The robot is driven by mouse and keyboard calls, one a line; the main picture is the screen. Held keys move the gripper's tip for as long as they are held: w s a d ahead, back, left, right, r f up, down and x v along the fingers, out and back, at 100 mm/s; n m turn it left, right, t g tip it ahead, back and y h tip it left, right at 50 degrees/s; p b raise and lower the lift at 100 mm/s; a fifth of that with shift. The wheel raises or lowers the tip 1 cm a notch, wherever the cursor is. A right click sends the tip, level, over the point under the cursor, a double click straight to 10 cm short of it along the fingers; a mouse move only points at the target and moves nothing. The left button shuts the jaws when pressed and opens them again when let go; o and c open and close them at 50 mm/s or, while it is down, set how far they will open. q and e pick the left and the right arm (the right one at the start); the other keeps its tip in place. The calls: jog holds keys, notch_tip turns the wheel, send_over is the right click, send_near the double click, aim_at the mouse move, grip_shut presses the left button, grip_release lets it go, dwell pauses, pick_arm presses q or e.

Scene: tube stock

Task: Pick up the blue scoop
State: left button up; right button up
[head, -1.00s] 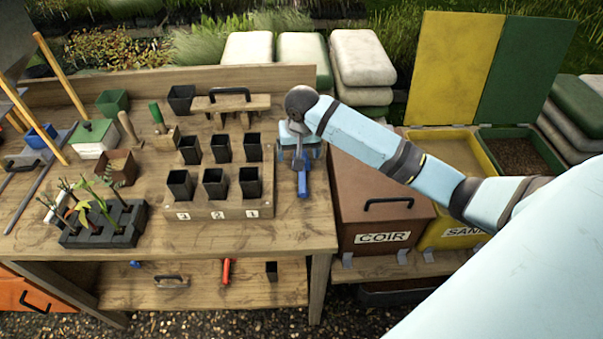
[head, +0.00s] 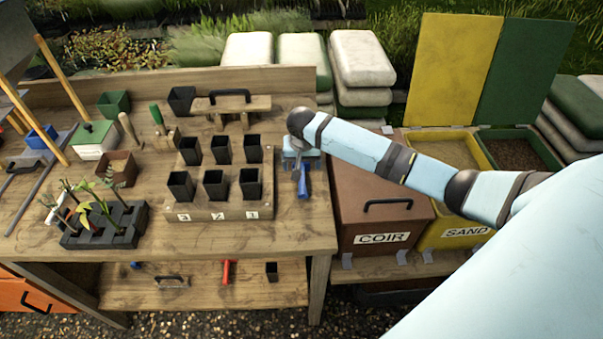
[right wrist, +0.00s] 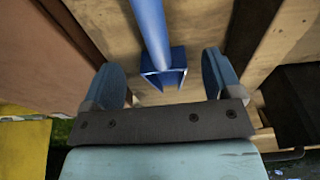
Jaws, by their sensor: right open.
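The blue scoop (head: 303,187) lies on the bench top near its right edge, to the right of the block of black pots. In the right wrist view its blue handle (right wrist: 152,28) and a channel-shaped blue part (right wrist: 163,70) show between my fingers. My right gripper (head: 301,166) is over the scoop and partly hides it in the head view. In the right wrist view the gripper (right wrist: 162,68) is open, one finger on each side of the blue part, with gaps on both sides. My left gripper is not in view.
A wooden block (head: 225,210) with several black pots stands close on the left. The brown COIR bin (head: 385,215) and yellow SAND bin (head: 450,215) stand right of the bench. A black seedling tray (head: 105,230) is at the left. Bench top is clear in front of the scoop.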

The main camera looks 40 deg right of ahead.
aim_at(301, 168)
jog(key=shift+w+f, duration=0.1)
jog(key=shift+f, duration=1.45)
jog(key=c, duration=1.1)
jog(key=shift+o, duration=0.2)
jog(key=shift+r, duration=0.1)
